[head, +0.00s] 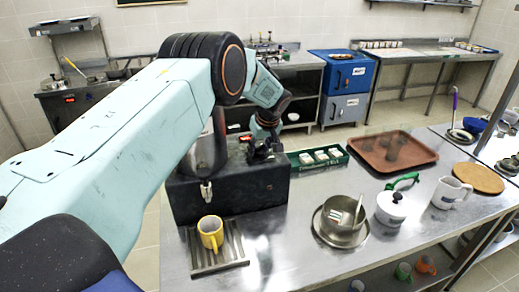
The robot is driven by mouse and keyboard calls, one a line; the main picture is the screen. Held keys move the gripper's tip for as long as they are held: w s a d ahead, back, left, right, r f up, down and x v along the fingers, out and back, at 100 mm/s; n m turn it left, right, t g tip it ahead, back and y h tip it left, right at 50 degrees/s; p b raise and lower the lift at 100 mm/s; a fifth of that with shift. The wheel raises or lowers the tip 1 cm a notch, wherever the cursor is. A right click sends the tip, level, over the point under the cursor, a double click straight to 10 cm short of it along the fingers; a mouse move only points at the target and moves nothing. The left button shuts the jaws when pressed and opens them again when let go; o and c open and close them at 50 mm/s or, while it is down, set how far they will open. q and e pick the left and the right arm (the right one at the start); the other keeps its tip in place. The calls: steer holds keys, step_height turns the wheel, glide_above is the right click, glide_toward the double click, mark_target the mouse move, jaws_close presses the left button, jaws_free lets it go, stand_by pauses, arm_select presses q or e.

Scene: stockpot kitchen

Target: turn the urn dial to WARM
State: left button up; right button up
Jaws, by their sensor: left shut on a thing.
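The urn (230,196) is a dark box with a steel cylinder (206,150) on it and a tap (206,190) on its front. It stands on the left part of the steel counter. My left arm reaches over from the left and hides part of the urn. My left gripper (263,153) is at the top right of the urn, shut on what seems to be the urn dial. The dial and its markings are hidden behind the gripper, so its setting cannot be read. My right gripper is not in view.
A yellow mug (211,232) stands on a drip tray (233,261) below the tap. Right of it are a steel pot (341,222), a white pot with a green handle (391,208) and a white jug (446,193). A green crate (300,165) and brown tray (369,153) lie behind.

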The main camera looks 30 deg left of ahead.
arm_select(q)
steer(key=shift+s+f, duration=0.1)
steer(key=shift+f, duration=0.05)
steer(key=o, duration=1.2)
steer(key=shift+c, duration=0.2)
steer(key=v, duration=1.2)
steer(key=shift+w, duration=0.25)
steer(key=shift+s, duration=0.1)
